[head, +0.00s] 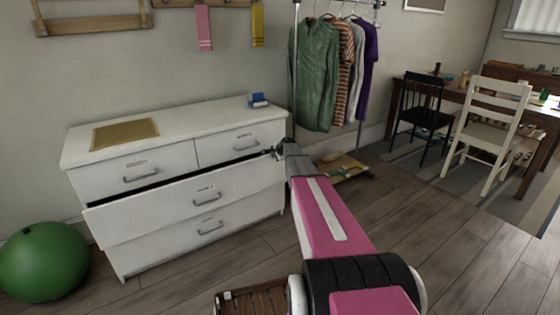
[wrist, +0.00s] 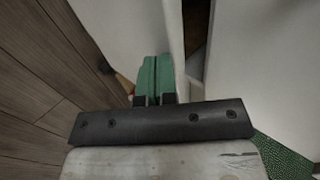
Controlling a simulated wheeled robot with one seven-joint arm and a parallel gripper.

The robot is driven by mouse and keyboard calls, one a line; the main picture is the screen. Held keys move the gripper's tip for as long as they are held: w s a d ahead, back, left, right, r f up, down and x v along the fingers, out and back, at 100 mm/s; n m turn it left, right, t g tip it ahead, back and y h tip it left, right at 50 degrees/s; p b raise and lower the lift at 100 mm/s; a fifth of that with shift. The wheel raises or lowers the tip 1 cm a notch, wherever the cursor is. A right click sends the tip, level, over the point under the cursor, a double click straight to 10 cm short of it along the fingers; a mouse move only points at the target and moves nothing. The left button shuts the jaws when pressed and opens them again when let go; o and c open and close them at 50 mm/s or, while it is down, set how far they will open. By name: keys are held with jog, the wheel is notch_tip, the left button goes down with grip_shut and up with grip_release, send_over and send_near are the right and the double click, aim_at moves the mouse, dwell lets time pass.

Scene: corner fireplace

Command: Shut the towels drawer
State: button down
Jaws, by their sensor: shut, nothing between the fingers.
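A white dresser (head: 180,118) stands against the wall. Its wide middle drawer (head: 150,208) is partly open, with a dark gap along its top edge; its label is too small to read, so I cannot confirm it is the towels drawer. The two upper drawers and the bottom drawer look shut. My gripper (head: 279,152) is shut and empty at the right end of the open drawer's front. In the wrist view its green fingers (wrist: 155,78) are together close to a white panel (wrist: 120,32); I cannot tell whether they touch it.
A green ball (head: 42,262) lies left of the dresser. A clothes rack (head: 296,60) with hanging garments stands to its right. A brown slatted item (head: 255,300) is on the floor in front. Chairs and a table (head: 535,115) are at the far right. Wooden floor between is clear.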

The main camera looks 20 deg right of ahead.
jog(key=shift+w+a, duration=0.25)
jog(key=shift+w, duration=0.55)
jog(key=shift+s, duration=0.1)
